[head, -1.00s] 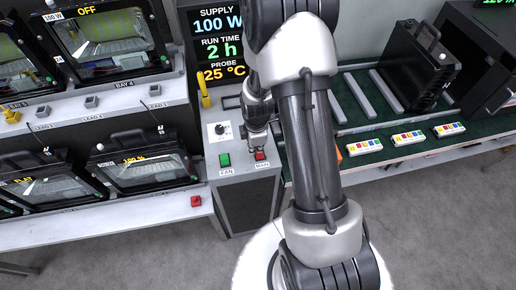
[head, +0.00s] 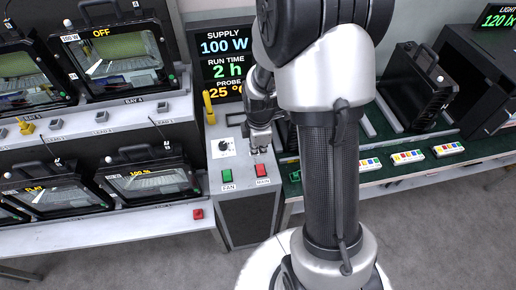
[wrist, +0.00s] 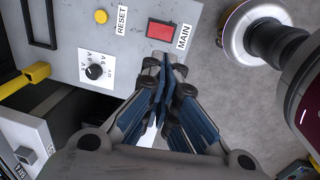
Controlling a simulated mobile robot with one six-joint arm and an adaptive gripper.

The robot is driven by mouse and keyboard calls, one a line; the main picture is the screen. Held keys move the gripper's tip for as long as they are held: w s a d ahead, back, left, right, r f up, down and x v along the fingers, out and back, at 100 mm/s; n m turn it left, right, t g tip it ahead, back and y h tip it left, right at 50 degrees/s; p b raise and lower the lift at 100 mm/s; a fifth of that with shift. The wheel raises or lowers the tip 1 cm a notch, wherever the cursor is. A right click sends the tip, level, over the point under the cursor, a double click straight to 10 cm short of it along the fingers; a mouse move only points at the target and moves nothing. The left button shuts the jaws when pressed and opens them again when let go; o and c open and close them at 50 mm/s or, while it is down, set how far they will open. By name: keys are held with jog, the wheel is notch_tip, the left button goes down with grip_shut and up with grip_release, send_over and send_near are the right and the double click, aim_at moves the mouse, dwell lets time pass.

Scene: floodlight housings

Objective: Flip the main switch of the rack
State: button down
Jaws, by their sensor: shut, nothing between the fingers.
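The main switch is a red rocker (head: 262,170) labelled MAIN on the sloped grey top of the rack's control box (head: 245,205). It also shows at the top of the wrist view (wrist: 160,31). My gripper (head: 260,146) is shut and empty, just behind the red switch in the head view. In the wrist view my gripper's closed fingertips (wrist: 168,66) are just below the switch, apart from it in the picture. I cannot tell their height over the panel. The switch is uncovered in both views; its tilt is too small to read.
A green FAN switch (head: 227,176) sits left of the red one, with a dial (head: 223,147) behind it. A yellow handle (head: 209,107) stands at the box's back left. Floodlight housings (head: 150,180) fill the left shelves. A bench with coloured-label strips (head: 408,157) lies right.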

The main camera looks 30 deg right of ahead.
aim_at(257, 167)
jog(key=shift+w+d+r, duration=0.25)
jog(key=shift+w, duration=0.4)
jog(key=f+b, duration=0.1)
jog(key=f, duration=0.3)
jog(key=w+f+b, duration=0.1)
jog(key=f, duration=0.4)
jog(key=f+b, duration=0.2)
jog(key=f, duration=0.3)
jog(key=shift+w+d, duration=0.25)
jog(key=shift+w, duration=0.05)
jog(key=shift+w+f, duration=0.15)
jog(key=shift+f, duration=0.2)
